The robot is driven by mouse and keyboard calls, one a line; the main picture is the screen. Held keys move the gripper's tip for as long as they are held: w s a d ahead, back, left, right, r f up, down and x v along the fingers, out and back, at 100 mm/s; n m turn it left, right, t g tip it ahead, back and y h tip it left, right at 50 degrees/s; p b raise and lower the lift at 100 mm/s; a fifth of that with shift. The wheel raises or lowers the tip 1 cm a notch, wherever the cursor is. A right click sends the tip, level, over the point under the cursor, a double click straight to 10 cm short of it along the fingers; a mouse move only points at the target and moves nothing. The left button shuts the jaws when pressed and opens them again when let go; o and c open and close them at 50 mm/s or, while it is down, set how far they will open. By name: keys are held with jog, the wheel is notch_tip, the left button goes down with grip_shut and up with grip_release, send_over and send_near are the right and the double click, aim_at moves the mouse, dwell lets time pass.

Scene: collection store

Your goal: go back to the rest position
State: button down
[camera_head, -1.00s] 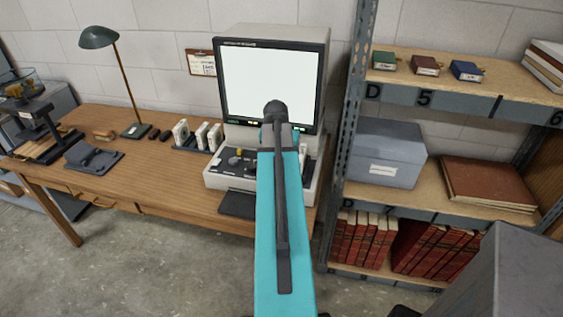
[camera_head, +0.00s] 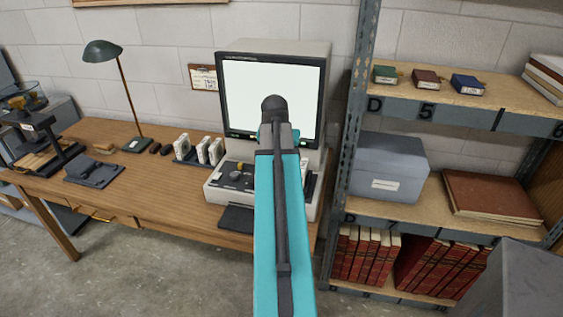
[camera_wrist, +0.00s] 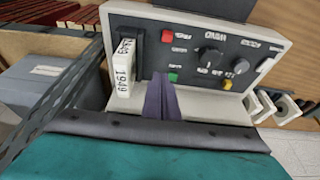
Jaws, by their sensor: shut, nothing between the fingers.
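My gripper shows in the wrist view as two dark purple fingers (camera_wrist: 161,96), shut together with nothing between them. They are in front of the control panel (camera_wrist: 215,62) of the reader machine; I cannot tell if they touch it. A white box marked 1949 (camera_wrist: 124,72) stands in a slot of the panel, left of the fingers. In the head view my teal arm reaches out toward the reader (camera_head: 272,95), whose screen is lit white. My gripper is hidden behind the arm there.
The reader stands on a wooden desk (camera_head: 150,205) with several white boxes (camera_head: 200,150), a green lamp (camera_head: 102,50) and a dark stand. A metal shelf (camera_head: 360,120) rises close on the right, holding a grey box (camera_head: 388,168) and books. The floor in front is clear.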

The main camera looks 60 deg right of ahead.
dwell(0.4)
